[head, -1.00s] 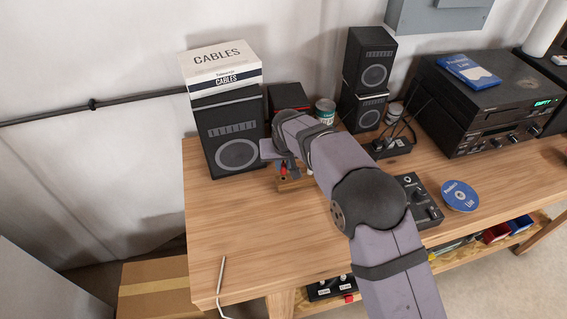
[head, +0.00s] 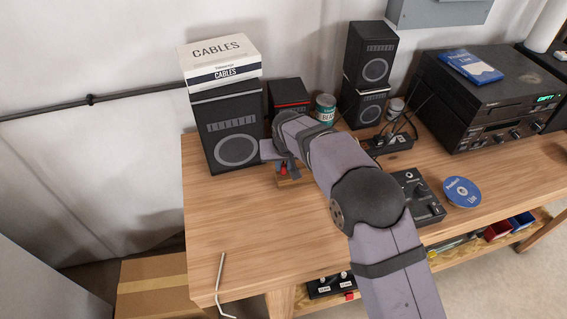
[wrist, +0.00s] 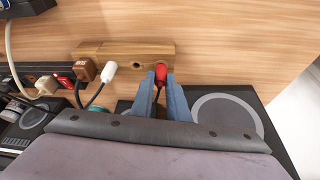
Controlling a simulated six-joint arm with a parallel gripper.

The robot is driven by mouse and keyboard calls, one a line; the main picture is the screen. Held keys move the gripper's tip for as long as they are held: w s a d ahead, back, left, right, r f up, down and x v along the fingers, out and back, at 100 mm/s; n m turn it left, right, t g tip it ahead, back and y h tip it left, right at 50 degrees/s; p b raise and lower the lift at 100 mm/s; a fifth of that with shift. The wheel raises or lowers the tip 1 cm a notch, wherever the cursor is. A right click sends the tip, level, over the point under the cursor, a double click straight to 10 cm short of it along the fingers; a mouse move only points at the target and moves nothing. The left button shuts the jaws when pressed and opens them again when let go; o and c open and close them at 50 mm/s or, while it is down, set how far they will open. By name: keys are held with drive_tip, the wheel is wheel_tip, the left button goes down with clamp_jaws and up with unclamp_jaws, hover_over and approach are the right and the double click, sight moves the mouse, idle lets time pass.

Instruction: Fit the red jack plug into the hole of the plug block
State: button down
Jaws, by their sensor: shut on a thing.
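The wooden plug block (wrist: 115,49) lies across the upper middle of the wrist view, with a dark hole (wrist: 137,65) in its face. It also shows in the head view (head: 296,183), mostly behind my arm. My gripper (wrist: 161,76) is shut on the red jack plug (wrist: 161,71), whose dark cable runs back between the fingers. The red plug's front end is right at the block's right part; I cannot tell whether it is inside a hole. In the head view the red plug (head: 283,169) is a small spot under my gripper.
A brown plug (wrist: 85,70) and a white plug (wrist: 110,68) are at the block's left part in the wrist view. A tall speaker (head: 232,130) stands left of my gripper, a can (head: 325,107) behind.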

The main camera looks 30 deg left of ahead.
drive_tip(key=shift+f, duration=0.35)
drive_tip(key=c, duration=1.6)
unclamp_jaws()
drive_tip(key=shift+c, duration=0.2)
drive_tip(key=shift+r, duration=0.2)
drive_tip(key=b+v, duration=0.3)
drive_tip(key=v, duration=0.4)
drive_tip(key=shift+s, duration=0.1)
